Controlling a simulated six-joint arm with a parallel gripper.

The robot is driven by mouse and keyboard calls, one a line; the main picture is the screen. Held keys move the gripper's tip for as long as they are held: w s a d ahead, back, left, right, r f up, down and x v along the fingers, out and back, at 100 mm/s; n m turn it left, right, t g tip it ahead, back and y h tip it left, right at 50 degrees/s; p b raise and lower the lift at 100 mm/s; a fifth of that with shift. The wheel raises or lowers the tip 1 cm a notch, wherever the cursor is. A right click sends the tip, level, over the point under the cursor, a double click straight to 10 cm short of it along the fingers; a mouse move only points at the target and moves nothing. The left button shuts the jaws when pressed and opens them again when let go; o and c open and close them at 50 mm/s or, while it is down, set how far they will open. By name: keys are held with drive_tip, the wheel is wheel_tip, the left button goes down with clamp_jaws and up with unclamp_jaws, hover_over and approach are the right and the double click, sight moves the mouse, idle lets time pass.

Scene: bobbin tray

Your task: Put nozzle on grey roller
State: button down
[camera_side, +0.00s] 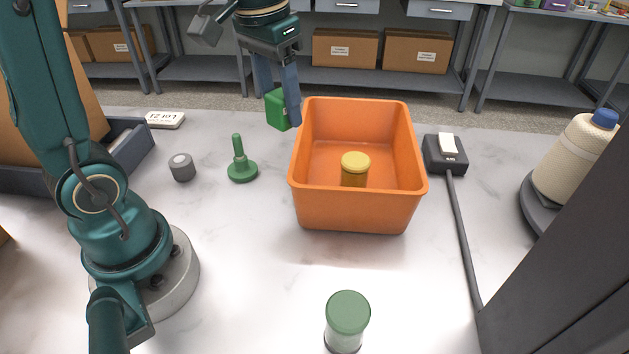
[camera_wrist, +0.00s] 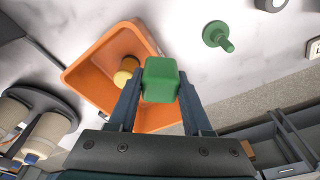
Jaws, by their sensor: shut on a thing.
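My gripper (camera_side: 282,106) is shut on a green block (camera_side: 276,111), held in the air beside the orange bin's back left corner. In the wrist view the block (camera_wrist: 160,80) sits between both fingers. A short grey roller (camera_side: 182,167) stands on the table at left; the wrist view shows it cut off at the top edge (camera_wrist: 269,4). A green piece with a round base and thin upright stem (camera_side: 241,165) stands to its right, also seen in the wrist view (camera_wrist: 217,37). I cannot tell which green piece is the nozzle.
The orange bin (camera_side: 352,215) holds a yellow-capped piece (camera_side: 355,168). A green-topped cylinder (camera_side: 347,315) stands in front. A black switch box (camera_side: 445,154) and cream thread cone (camera_side: 572,160) are at right. A blue-grey tray (camera_side: 130,150) is at left. The table between roller and front is clear.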

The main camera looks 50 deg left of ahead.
drive_tip(key=s+a+f+n+y, duration=0.1)
drive_tip(key=s+a+f+n, duration=0.1)
drive_tip(key=a+n, duration=0.65)
drive_tip(key=n+g, duration=0.3)
drive_tip(key=n, duration=1.4)
hover_over(177, 159)
wheel_tip(177, 159, down, 3)
drive_tip(key=f, duration=0.7)
drive_tip(key=shift+w+d+f, duration=0.15)
drive_tip(key=shift+w, duration=0.05)
drive_tip(key=shift+c, duration=1.7)
unclamp_jaws()
drive_tip(key=shift+f, duration=0.15)
